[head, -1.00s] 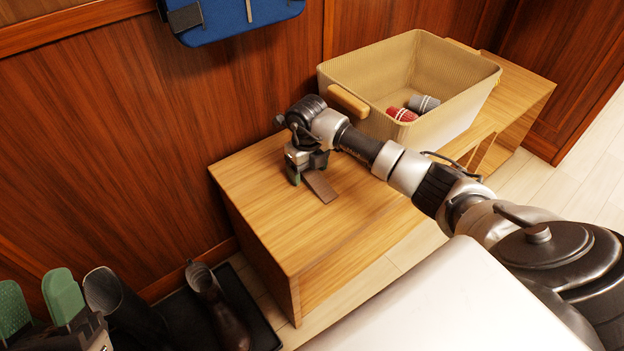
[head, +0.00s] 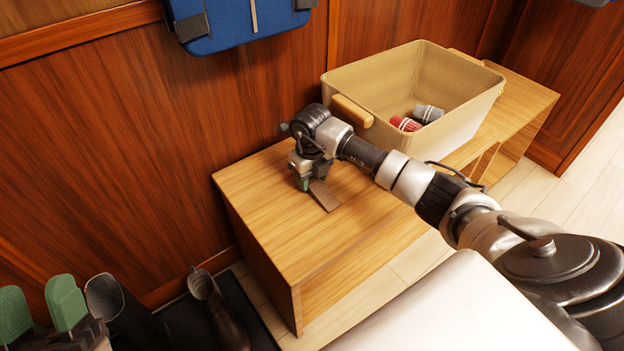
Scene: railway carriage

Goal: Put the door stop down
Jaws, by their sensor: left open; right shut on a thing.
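The door stop (head: 324,196) is a flat brown wedge at the near left part of the wooden bench (head: 262,222). My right gripper (head: 306,184) is shut on its far end, low over the bench top. The door stop appears to touch or nearly touch the wood; I cannot tell which. The gripper hides its held end. My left gripper (head: 40,304) is at the bottom left corner, open and empty, with its green finger pads apart.
A woven basket (head: 345,85) with red and grey rolled items (head: 405,123) stands on the bench behind my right arm. Dark boots (head: 215,308) stand on a black mat (head: 178,318) at lower left. A blue bag (head: 235,25) hangs on the wood wall. The bench's left end is clear.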

